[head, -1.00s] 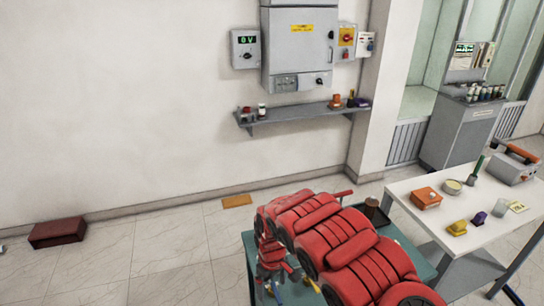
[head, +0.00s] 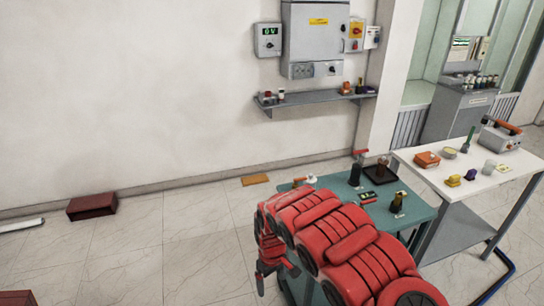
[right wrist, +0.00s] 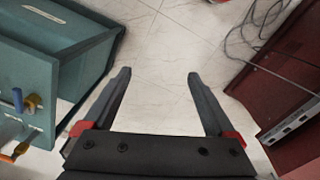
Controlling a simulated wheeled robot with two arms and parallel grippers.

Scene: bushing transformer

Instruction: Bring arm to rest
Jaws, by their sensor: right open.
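My red right arm reaches forward from the lower right of the head view. Its gripper (head: 275,275) hangs down at the near left side of the teal table (head: 414,212). In the right wrist view the same gripper (right wrist: 158,75) is open, with two dark fingers apart and only floor tiles between them. The jaws hold nothing. My left gripper is not in view.
The teal table bears a dark tray (head: 377,173) and bottles. Its teal side (right wrist: 85,60) is close left of the gripper. A white table (head: 480,163) stands right. A dark red box (head: 92,206) lies on open floor. Cables (right wrist: 250,30) lie on the floor.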

